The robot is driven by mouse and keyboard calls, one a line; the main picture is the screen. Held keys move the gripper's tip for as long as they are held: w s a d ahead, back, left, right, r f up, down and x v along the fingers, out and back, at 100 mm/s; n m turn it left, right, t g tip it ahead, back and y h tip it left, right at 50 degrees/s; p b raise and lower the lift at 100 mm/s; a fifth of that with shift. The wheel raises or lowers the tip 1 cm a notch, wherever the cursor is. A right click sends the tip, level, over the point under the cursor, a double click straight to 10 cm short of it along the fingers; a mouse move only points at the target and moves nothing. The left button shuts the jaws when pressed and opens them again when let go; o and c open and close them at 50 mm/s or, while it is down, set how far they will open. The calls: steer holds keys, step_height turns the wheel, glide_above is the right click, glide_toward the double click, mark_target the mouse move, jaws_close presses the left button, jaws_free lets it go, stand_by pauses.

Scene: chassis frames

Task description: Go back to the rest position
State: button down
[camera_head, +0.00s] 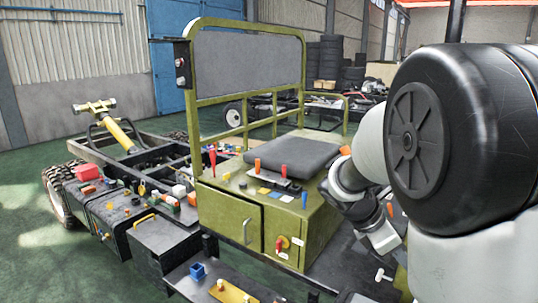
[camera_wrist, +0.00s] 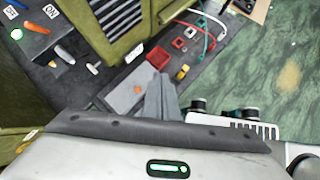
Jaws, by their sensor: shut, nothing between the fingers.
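My gripper (camera_wrist: 161,97) shows in the wrist view with its grey fingers together and nothing between them. It is above a dark shelf (camera_wrist: 118,72) that carries a grey plate with an orange spot (camera_wrist: 136,89). The fingers overlap part of the shelf in the picture; I cannot tell how high they are above it. In the head view my arm reaches down on the right side, beside the olive cabinet (camera_head: 222,222), and my fingertips cannot be made out there.
The olive chassis has a dark seat (camera_head: 292,156), a tall framed panel (camera_head: 247,58) and a front step with a blue block (camera_head: 197,270). A side ledge holds several tools and a red box (camera_head: 87,172). Red frames (camera_wrist: 179,42) and a yellow piece (camera_wrist: 182,72) lie near my fingers. Green floor (camera_head: 40,255) is clear at left.

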steer(key=s+a+r+m+t+y, duration=0.2)
steer(key=s+a+r+m+y, duration=0.1)
steer(key=s+a+m, duration=0.5)
steer(key=s+a+r+m+t+y, duration=0.2)
steer(key=s+a+r+m+y, duration=0.1)
steer(key=s+a+m+y, duration=0.2)
steer(key=s+a+m, duration=0.2)
steer(key=s+m, duration=0.2)
steer(key=m, duration=0.1)
steer(key=shift+a+r+t, duration=0.35)
steer(key=shift+r+t, duration=0.05)
steer(key=shift+s, duration=0.1)
